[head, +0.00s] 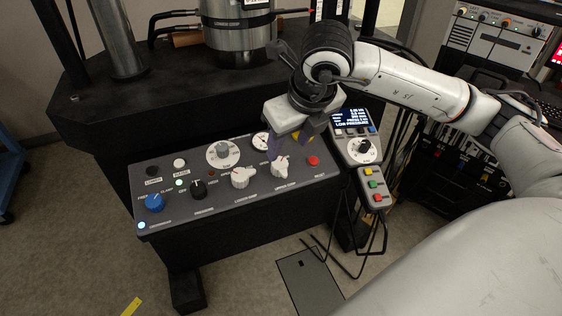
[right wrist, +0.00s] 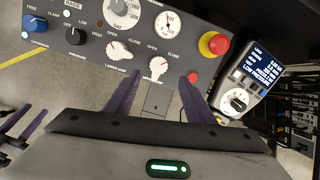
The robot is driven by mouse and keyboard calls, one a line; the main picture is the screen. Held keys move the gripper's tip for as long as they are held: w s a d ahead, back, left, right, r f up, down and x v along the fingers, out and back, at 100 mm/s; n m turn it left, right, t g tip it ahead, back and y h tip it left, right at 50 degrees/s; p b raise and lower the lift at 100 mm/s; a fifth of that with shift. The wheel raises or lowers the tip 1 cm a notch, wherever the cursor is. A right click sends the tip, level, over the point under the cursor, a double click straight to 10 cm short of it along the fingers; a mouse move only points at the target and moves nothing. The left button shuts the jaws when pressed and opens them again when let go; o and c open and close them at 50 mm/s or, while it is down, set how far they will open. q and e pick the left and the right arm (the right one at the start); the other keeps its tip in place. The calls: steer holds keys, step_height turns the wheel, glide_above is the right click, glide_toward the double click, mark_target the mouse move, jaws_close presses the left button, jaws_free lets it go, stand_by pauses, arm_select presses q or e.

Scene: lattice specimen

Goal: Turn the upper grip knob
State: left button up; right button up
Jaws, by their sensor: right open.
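The upper grip knob (head: 280,166) is a white lever-shaped knob on the right part of the sloped grey control panel (head: 222,188). In the right wrist view the same knob (right wrist: 157,67) shows near the middle, with OPEN and CLOSE labels above it. A similar lower grip knob (head: 242,178) sits to its left. My right gripper (head: 286,148) hangs over the panel with its purple fingers apart and empty. In the right wrist view, its fingertips (right wrist: 161,80) lie either side of the upper knob's near end; contact cannot be told. My left gripper is out of view.
A red reset button (head: 314,160) lies right of the knob. A red and yellow emergency button (right wrist: 214,44) stands up from the panel nearby. A handheld unit with a lit screen (head: 355,122) is at the right. A black frame with a metal cylinder rises behind.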

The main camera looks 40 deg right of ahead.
mark_target(281, 164)
steer(key=x, duration=0.9)
steer(key=shift+f, duration=0.25)
steer(key=shift+a, duration=0.1)
steer(key=c, duration=1.1)
